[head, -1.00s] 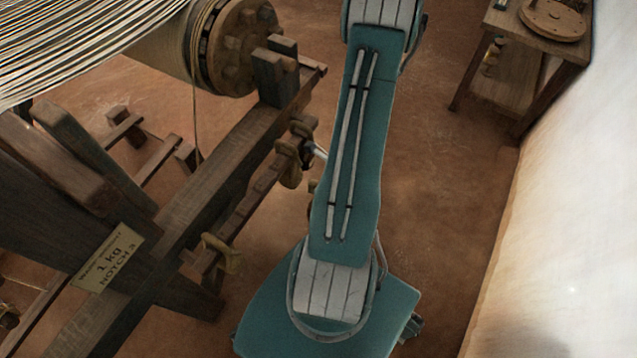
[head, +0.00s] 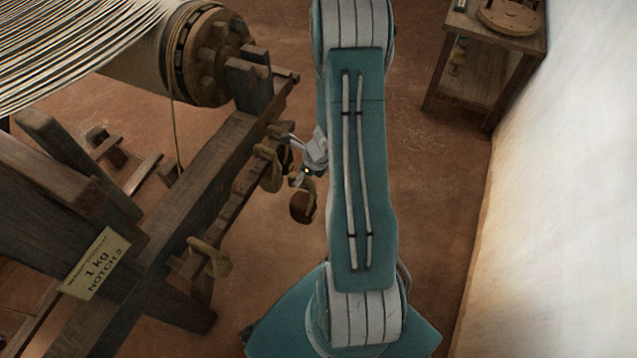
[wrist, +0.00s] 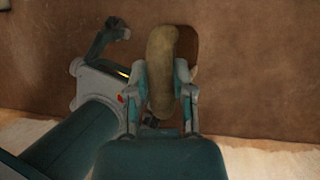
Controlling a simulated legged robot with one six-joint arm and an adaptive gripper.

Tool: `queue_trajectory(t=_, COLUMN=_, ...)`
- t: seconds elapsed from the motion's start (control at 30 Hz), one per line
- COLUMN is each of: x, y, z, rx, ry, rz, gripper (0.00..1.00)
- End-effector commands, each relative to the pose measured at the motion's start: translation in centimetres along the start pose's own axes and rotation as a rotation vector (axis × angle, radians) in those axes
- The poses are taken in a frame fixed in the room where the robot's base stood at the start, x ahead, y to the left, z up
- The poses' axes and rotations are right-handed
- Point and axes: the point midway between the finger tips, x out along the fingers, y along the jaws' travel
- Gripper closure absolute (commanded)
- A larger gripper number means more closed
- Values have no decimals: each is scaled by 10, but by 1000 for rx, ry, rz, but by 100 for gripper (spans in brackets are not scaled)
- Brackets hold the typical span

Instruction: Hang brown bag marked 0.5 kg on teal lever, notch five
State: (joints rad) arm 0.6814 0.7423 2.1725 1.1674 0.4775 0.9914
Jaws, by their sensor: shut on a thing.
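My gripper (head: 297,158) is beside the notched wooden rail in the head view, partly beside my arm. In the wrist view my gripper (wrist: 160,98) is shut on a tan, rounded strap or handle (wrist: 162,65). A darker brown shape (wrist: 185,48) shows behind it. In the head view a brown bag (head: 303,207) hangs just below my gripper, clear of the floor. Its weight mark cannot be read. I cannot make out a teal lever or its notch five in these views.
Tan bags hang along the rail, one (head: 270,172) close left of my gripper and another (head: 209,257) nearer. A sign (head: 97,263) reads 1 kg, notch 3. The loom beam (head: 190,185) lies left. A small table (head: 478,75) stands by the white wall, with open floor between.

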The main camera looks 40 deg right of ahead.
Motion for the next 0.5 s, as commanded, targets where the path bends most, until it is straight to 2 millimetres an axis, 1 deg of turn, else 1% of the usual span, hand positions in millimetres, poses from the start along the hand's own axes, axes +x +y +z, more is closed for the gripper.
queue_trajectory(t=0.07, x=0, y=1, z=2, rx=-4, ry=0, rz=1, gripper=100)
queue_trajectory(t=0.17, x=-2, y=0, z=-3, rx=-1, ry=0, rz=1, gripper=100)
queue_trajectory(t=0.5, x=-11, y=0, z=-26, rx=0, ry=0, rz=1, gripper=100)
